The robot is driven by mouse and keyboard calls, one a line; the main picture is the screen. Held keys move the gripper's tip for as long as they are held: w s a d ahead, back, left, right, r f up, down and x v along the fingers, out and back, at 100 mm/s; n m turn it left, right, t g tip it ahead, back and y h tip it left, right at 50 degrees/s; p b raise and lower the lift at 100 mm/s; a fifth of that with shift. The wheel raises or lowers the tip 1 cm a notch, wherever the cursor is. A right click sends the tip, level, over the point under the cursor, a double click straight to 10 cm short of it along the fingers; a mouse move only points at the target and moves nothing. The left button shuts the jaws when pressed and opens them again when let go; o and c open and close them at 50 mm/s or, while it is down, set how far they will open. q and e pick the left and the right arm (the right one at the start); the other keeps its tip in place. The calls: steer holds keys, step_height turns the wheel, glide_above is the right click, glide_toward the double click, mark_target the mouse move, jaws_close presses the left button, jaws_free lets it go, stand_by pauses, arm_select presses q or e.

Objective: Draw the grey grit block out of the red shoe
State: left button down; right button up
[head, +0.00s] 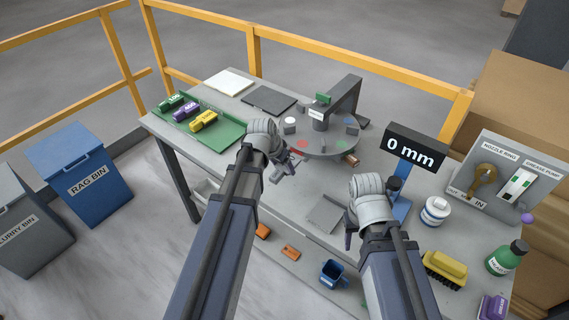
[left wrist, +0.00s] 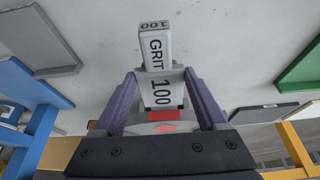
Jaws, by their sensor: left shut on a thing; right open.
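My left gripper (head: 284,168) is over the near left edge of the round grey disc (head: 328,151). In the left wrist view its two purple fingers (left wrist: 161,92) are shut on the grey grit block (left wrist: 156,48), which is marked GRIT 100. A strip of the red shoe (left wrist: 160,115) shows just behind the block, between the fingers. I cannot tell whether block and shoe still touch. In the head view the block is too small to make out beside the fingers. My right gripper (head: 349,235) is open and empty above the bench's near side.
A grey arm (head: 345,95) overhangs the disc. A green tray (head: 228,134) with GRIT-like coloured blocks lies left. A 0 mm display (head: 415,147), white tub (head: 435,211), yellow brush (head: 445,267) and green bottle (head: 506,257) stand right. A dark pad (head: 269,99) lies behind.

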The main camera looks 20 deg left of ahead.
mark_target(279, 171)
arm_select(q)
steer(key=shift+s, duration=0.2)
steer(key=shift+r, duration=0.1)
arm_select(e)
steer(key=shift+r, duration=0.1)
arm_select(q)
steer(key=shift+s+a+r+p, duration=0.3)
steer(key=shift+s+r+p, duration=0.4)
steer(key=shift+r+p, duration=0.1)
steer(key=shift+s+a+r+p, duration=0.25)
steer(key=shift+s+r+p, duration=0.45)
steer(key=shift+p, duration=0.05)
arm_select(e)
step_height(279, 171, up, 3)
steer(key=shift+f, duration=0.1)
